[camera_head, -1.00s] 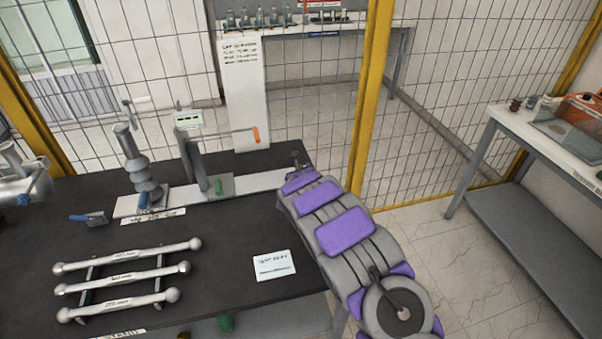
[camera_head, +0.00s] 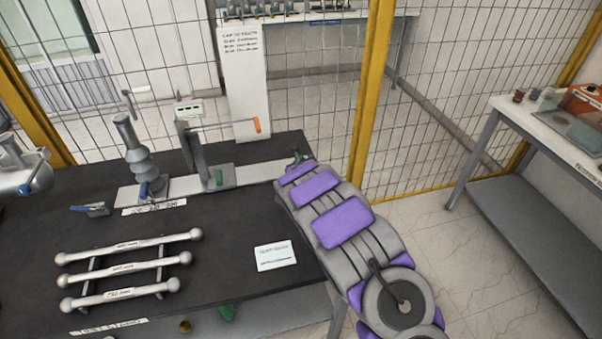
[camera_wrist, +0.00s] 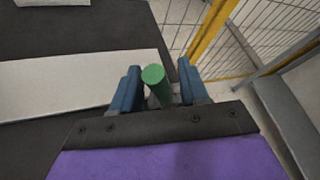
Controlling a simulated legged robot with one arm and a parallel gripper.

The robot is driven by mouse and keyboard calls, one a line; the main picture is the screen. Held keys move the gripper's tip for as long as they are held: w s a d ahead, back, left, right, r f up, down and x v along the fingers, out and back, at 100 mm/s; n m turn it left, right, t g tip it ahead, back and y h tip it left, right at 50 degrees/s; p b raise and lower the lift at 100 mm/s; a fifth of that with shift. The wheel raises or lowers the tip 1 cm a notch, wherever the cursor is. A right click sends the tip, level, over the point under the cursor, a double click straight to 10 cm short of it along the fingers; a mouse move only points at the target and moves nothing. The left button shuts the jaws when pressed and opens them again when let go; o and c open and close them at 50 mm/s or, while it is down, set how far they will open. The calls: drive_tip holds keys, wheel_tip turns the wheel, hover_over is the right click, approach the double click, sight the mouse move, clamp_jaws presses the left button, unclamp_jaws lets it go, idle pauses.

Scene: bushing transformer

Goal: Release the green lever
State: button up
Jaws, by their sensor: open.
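A green cylindrical lever (camera_wrist: 153,78) stands between the two blue fingers of my gripper (camera_wrist: 158,72) in the wrist view. The fingers are apart, one on each side of it, with a visible gap at least on the right. In the head view my gripper (camera_head: 298,157) is at the right end of the white base plate (camera_head: 262,172), at the table's far right corner. The lever between the fingers cannot be made out there. A separate small green part (camera_head: 219,177) sits at the foot of the grey upright stand (camera_head: 196,152).
A grey ribbed bushing (camera_head: 138,155) stands on the plate. An orange-handled crank (camera_head: 257,125) projects from the stand. Several silver bars (camera_head: 130,267) and a white card (camera_head: 275,255) lie on the black table (camera_head: 222,240). A mesh fence with a yellow post (camera_head: 371,90) stands behind.

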drive_tip(key=p+v, duration=0.2)
drive_tip(key=v, duration=1.4)
drive_tip(key=shift+s, duration=0.15)
drive_tip(key=shift+f, duration=0.1)
